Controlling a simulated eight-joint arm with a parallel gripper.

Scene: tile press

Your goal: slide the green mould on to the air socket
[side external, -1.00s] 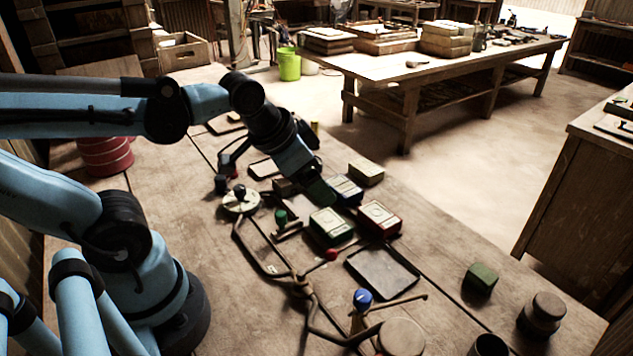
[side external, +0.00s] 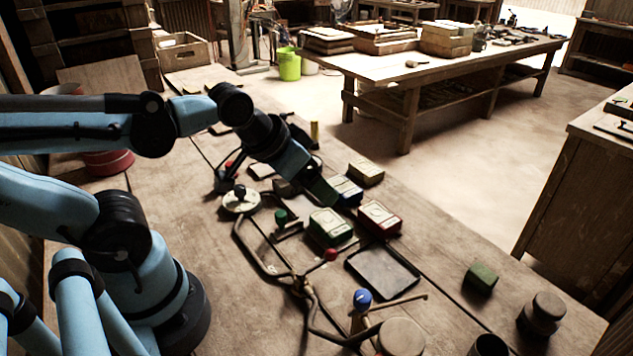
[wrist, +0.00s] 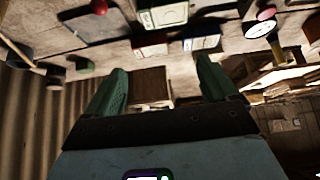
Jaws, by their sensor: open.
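The green mould (side external: 329,229), a box with green sides and a cream top, sits on the bench in the middle of the side view, beside the pipework. In the wrist view a green-edged box (wrist: 163,14) at the top looks like it. My gripper (side external: 322,191) is above and just behind the mould in the side view, near the blue box. In the wrist view my gripper (wrist: 161,66) has its two green fingers wide apart, with nothing between them. I cannot make out which fitting is the air socket.
A red-sided box (side external: 380,219) and a blue-sided box (side external: 346,190) stand close to the mould. A branching pipe (side external: 301,287) has green, red and blue knobs (side external: 362,299). A dark tray (side external: 383,271) lies in front. A small green block (side external: 480,278) stands apart at right.

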